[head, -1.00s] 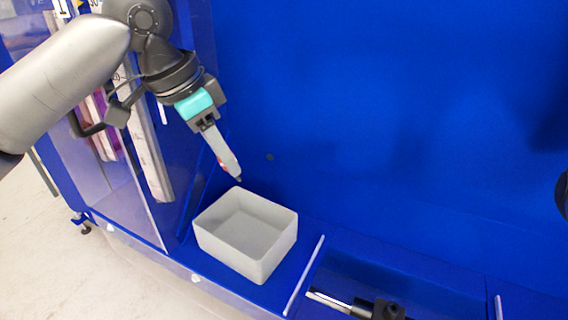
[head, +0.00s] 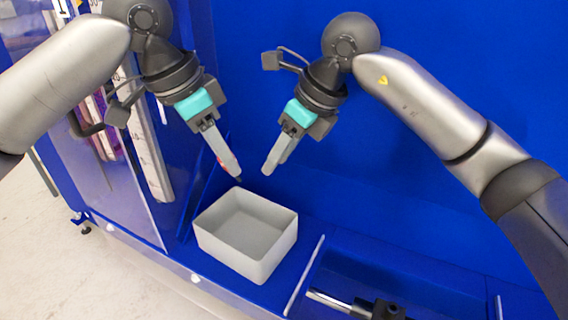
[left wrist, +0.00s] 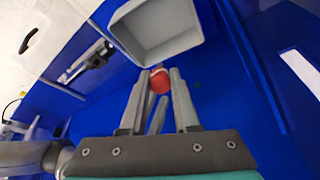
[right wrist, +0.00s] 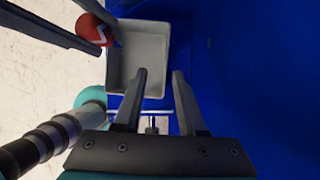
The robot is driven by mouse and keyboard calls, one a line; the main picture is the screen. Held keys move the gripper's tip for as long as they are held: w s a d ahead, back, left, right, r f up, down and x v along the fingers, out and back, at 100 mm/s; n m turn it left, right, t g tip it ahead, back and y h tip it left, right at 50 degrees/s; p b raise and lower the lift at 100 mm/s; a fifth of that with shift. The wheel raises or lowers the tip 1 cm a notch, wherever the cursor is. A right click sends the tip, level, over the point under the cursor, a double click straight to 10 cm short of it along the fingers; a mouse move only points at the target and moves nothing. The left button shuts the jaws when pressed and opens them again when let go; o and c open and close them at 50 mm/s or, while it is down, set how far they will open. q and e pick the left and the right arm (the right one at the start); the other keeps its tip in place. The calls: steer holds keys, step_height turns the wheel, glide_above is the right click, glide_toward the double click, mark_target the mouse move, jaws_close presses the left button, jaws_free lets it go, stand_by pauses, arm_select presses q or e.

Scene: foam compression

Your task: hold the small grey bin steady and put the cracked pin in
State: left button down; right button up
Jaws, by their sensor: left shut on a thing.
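The small grey bin (head: 246,268) stands upright and open-topped on a blue surface; it looks empty. It also shows in the left wrist view (left wrist: 160,48) and right wrist view (right wrist: 124,84). My left gripper (head: 232,173) is shut on the cracked pin, above the bin's back edge. The pin is red with a white zigzag mark in the right wrist view (right wrist: 93,30), and its red end shows between the fingers in the left wrist view (left wrist: 160,80). My right gripper (head: 270,168) is open and empty, above and behind the bin's back right side, not touching it.
A pale strip (head: 304,276) lies right of the bin. Beyond it, a metal rod with a black fitting (head: 375,307) sits in a recess at the front. A blue wall (head: 430,110) stands behind. A clear panel (head: 115,185) is at the left.

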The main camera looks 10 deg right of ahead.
mark_target(265, 199)
steer(key=f, duration=0.2)
steer(key=f+h, duration=0.1)
steer(key=shift+w+d, duration=0.2)
steer(key=shift+d, duration=0.1)
steer(key=x, duration=1.1)
jaws_close()
stand_by(0.9)
